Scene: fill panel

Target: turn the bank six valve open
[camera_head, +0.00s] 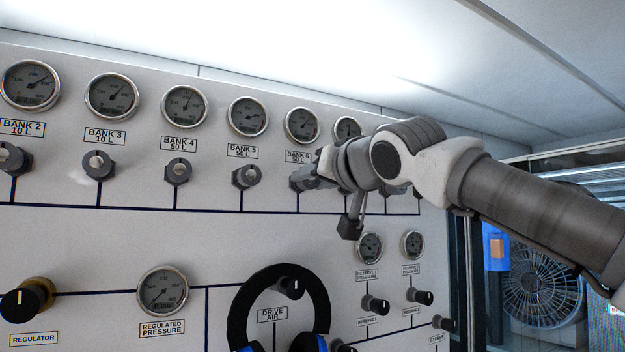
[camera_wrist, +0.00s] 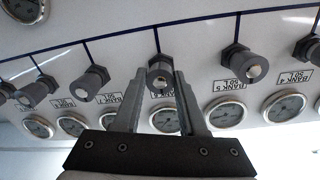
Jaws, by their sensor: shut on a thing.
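The bank six valve (camera_head: 301,181) is a grey knob under the label "BANK 6 50 L" and its gauge. My gripper (camera_head: 318,171) is at this knob, coming from the right, and its wrist hides part of the knob. In the wrist view, which shows the panel upside down, the knob (camera_wrist: 160,73) sits between the two fingertips of my gripper (camera_wrist: 159,76). The gripper is shut on it. The fingers partly cover the label there. I cannot tell the knob's exact turn angle.
The bank 5 valve (camera_head: 246,176) stands close on the left. Another knob (camera_wrist: 90,83) is on the other side in the wrist view. Gauges line the row above, including the bank 5 gauge (camera_head: 247,117). Black headphones (camera_head: 240,310) hang below around the drive air knob.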

